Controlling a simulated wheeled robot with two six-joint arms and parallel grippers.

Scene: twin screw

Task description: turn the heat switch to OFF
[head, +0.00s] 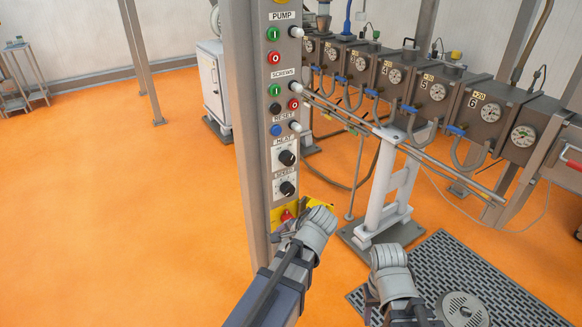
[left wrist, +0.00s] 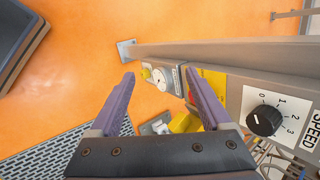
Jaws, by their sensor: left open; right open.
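The HEAT switch (head: 287,157) is a black knob on a white plate on the grey control column (head: 252,130) in the head view. Its pointer is too small to read. The similar SPEED knob (head: 287,188) sits just below it and also shows at the right in the left wrist view (left wrist: 263,121), with a numbered scale. My left gripper (head: 286,232) is near the column's lower part, below both knobs. In the left wrist view its two fingers (left wrist: 160,76) are apart with nothing held. My right gripper (head: 374,299) is low, right of the column; its fingertips are not clearly visible.
PUMP, SCREWS and RESET buttons (head: 276,130) line the column above the HEAT switch. A red button on yellow (head: 288,214) sits below the SPEED knob, close to my left wrist. A row of gauged machine blocks (head: 430,92) stands behind right. Orange floor (head: 130,210) left is clear.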

